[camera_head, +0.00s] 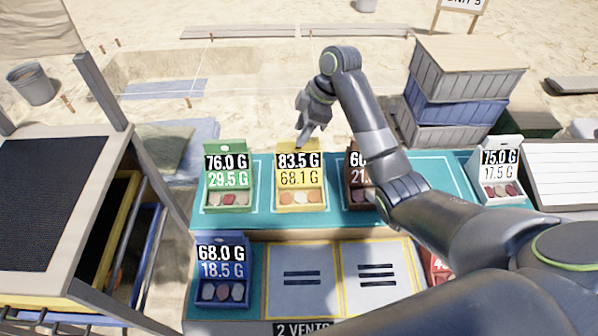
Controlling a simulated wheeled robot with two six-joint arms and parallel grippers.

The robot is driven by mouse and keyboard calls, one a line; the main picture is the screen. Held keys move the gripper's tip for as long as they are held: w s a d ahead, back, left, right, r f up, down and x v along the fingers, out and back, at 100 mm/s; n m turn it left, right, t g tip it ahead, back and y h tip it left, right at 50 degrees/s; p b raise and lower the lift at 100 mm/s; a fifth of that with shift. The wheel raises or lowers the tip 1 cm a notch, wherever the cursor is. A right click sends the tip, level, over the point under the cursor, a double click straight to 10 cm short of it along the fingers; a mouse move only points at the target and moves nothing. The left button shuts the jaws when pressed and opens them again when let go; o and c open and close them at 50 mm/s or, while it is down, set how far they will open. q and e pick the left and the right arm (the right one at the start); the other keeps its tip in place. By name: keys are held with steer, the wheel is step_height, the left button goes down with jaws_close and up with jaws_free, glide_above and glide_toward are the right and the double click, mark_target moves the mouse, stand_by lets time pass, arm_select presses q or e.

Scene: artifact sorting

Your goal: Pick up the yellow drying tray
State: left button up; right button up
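The yellow drying tray (286,202) stands on the teal table top (256,203), in the middle of the back row. It has a raised back with labels reading 83.5 G and 68.1 G, and small pieces in its front compartments. My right gripper (307,140) is at the top rear edge of this tray, fingers pointing down. I cannot tell whether it touches the tray or how far its fingers are apart. My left gripper is not in view.
A green tray (211,201) is left of the yellow one; a brown tray (354,192), partly hidden by my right arm, is right. A white tray (487,184) stands farther right. A blue tray (205,293) is nearer, beside two empty grey panels (303,268). Stacked crates (455,92) stand behind.

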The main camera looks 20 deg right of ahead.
mark_target(299, 171)
steer(key=shift+p+x, duration=0.3)
steer(key=shift+x, duration=1.6)
steer(key=shift+s+d+f, duration=0.1)
steer(key=shift+d+f, duration=0.05)
steer(key=shift+f, duration=0.2)
steer(key=shift+c, duration=0.4)
jaws_close()
